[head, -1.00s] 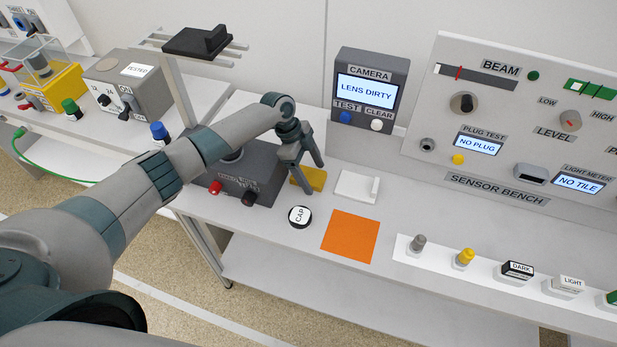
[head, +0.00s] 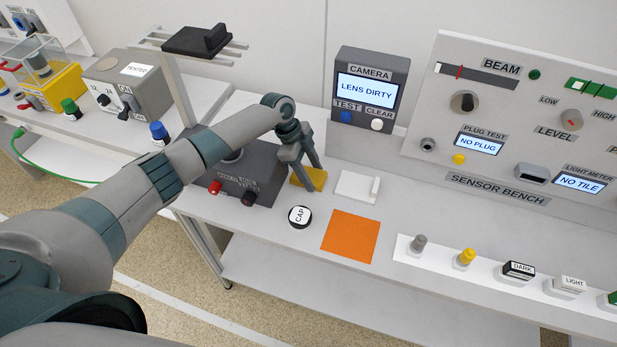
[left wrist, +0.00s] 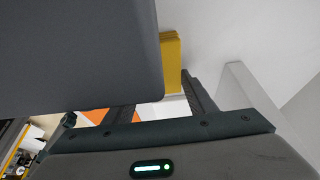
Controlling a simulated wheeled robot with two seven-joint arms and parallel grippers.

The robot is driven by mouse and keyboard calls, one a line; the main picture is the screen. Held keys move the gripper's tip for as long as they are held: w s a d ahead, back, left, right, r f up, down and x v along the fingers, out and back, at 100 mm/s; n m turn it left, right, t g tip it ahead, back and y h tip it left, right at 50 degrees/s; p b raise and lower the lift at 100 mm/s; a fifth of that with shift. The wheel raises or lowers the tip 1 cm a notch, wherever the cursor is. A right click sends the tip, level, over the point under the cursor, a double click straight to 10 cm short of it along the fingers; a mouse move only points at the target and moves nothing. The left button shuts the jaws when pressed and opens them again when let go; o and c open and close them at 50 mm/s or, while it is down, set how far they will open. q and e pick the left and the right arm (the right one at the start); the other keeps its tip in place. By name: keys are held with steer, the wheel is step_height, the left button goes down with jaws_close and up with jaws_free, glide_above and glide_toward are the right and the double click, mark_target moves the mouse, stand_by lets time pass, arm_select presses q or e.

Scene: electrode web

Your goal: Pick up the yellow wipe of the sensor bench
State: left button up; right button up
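The yellow wipe (head: 317,181) lies on the bench top beside a dark grey box, partly hidden behind my left gripper. My left gripper (head: 312,178) points down over the wipe, its two fingers apart and nothing seen held between them. In the left wrist view the wipe (left wrist: 171,62) shows as a yellow strip beyond the gap between the fingers (left wrist: 160,105). A large grey surface there hides part of the wipe and of one finger. I cannot tell the height of the fingertips over the wipe. My right gripper is not in view.
The dark grey box (head: 262,172) with red and black knobs stands close left of the gripper. A white block (head: 357,187), a cap (head: 299,216) and an orange mat (head: 350,236) lie nearby. The camera panel (head: 369,92) reading LENS DIRTY stands behind.

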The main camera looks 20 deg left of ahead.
mark_target(319, 178)
arm_select(q)
steer(key=shift+r, duration=0.1)
steer(key=shift+c, duration=0.5)
steer(key=shift+r, duration=0.1)
steer(key=shift+w+r, duration=0.1)
steer(key=shift+r, duration=0.4)
step_height(319, 178, up, 2)
steer(key=shift+r+b, duration=0.25)
steer(key=shift+b, duration=0.85)
steer(key=s+d+r+b, duration=0.4)
steer(key=d+r, duration=0.3)
steer(key=d, duration=0.3)
steer(key=shift+s+d+r, duration=0.3)
steer(key=shift+s+d, duration=0.05)
steer(key=shift+d, duration=0.05)
